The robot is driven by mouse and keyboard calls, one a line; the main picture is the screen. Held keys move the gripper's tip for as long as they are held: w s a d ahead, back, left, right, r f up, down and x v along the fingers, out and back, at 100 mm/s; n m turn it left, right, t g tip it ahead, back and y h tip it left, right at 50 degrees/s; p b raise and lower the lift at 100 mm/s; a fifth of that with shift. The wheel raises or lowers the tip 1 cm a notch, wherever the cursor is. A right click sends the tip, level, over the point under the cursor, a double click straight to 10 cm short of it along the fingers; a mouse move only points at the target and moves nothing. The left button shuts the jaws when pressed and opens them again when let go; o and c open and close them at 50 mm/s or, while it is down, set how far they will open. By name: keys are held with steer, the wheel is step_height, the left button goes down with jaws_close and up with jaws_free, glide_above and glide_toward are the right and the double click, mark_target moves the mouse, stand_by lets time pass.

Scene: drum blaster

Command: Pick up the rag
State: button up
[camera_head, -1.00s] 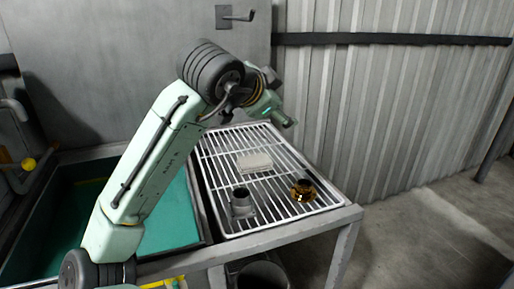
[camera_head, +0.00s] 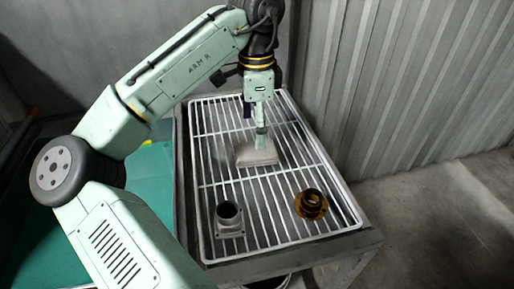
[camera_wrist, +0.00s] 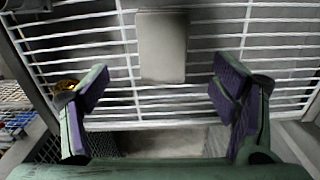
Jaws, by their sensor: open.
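The rag (camera_head: 257,156) is a pale grey, folded rectangular pad lying on the white wire rack (camera_head: 290,232). In the wrist view the rag (camera_wrist: 162,47) lies flat ahead of the fingertips, roughly centred between them. My gripper (camera_head: 258,135) points down above the rag in the head view, its finger overlapping the rag's far part. In the wrist view my gripper (camera_wrist: 160,80) is open, with its purple-padded fingers wide apart and nothing between them. I cannot tell the exact gap between fingertips and rag.
A grey metal fitting (camera_head: 229,219) and a brass-coloured round part (camera_head: 311,203) stand on the rack's near half. A green basin (camera_head: 150,180) lies to the left. A corrugated wall (camera_head: 420,80) rises on the right.

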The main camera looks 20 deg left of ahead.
mark_target(255, 149)
steer(key=shift+w+a+f+p, duration=0.1)
steer(key=shift+f+p, duration=0.3)
steer(key=shift+f, duration=1.35)
steer(key=shift+w+a+f+p, duration=0.1)
steer(key=shift+f+p, duration=0.3)
steer(key=shift+f, duration=1.35)
steer(key=shift+c, duration=0.5)
steer(key=c, duration=1)
steer(key=shift+r, duration=0.1)
